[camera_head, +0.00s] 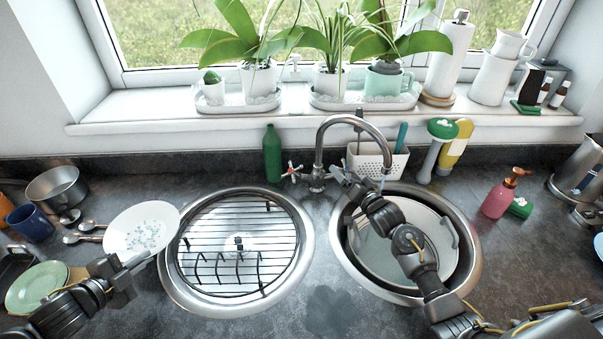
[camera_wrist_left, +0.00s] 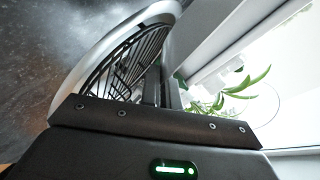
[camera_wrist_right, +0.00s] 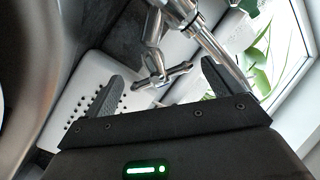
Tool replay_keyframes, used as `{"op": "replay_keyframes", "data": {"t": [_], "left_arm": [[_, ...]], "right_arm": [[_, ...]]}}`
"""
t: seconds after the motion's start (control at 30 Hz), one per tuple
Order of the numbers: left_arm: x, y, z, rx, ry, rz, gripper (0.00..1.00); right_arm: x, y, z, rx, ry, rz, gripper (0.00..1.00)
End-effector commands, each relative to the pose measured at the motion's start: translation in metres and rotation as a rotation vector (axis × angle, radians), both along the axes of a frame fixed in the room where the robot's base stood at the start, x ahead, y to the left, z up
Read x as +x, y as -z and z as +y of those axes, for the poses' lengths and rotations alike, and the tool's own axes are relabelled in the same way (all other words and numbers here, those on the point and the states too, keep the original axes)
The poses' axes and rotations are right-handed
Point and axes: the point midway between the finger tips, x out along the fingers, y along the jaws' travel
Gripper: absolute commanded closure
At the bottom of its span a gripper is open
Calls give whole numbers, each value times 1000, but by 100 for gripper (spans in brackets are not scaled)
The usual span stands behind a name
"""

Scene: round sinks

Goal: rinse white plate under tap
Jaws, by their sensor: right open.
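The white plate (camera_head: 141,228) with a blue-grey speckled middle is tilted in the air left of the left sink. My left gripper (camera_head: 140,260) is shut on its lower right rim; in the left wrist view its fingers (camera_wrist_left: 160,88) are close together. The tap (camera_head: 345,125) has an arched metal spout over the right sink (camera_head: 474,268). My right gripper (camera_head: 343,178) is open beside the base of the tap. In the right wrist view the tap's lever handle (camera_wrist_right: 165,76) shows between the spread fingers. My right arm hides part of the right sink.
A round white basin (camera_head: 372,255) sits in the right sink. The left sink holds a wire rack (camera_head: 238,240). A green bottle (camera_head: 272,153) and a white perforated caddy (camera_head: 378,165) flank the tap. A green plate (camera_head: 36,287) lies at the left.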

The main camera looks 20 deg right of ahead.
Motion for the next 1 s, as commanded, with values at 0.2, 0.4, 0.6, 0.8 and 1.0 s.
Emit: {"op": "replay_keyframes", "data": {"t": [0.2,0.4,0.6,0.8,1.0], "left_arm": [[0,-1,0,-1,0,-3,100],[0,-2,0,-1,0,-3,100],[1,-32,0,0,-1,-3,100],[0,-53,0,-1,0,-3,100],[0,-49,0,0,-1,-3,100]], "right_arm": [[0,0,0,0,0,0,32],[0,-1,0,1,1,1,51],[0,-10,5,53,87,47,51],[1,-10,7,115,210,110,51],[1,-5,6,114,218,112,27]]}}
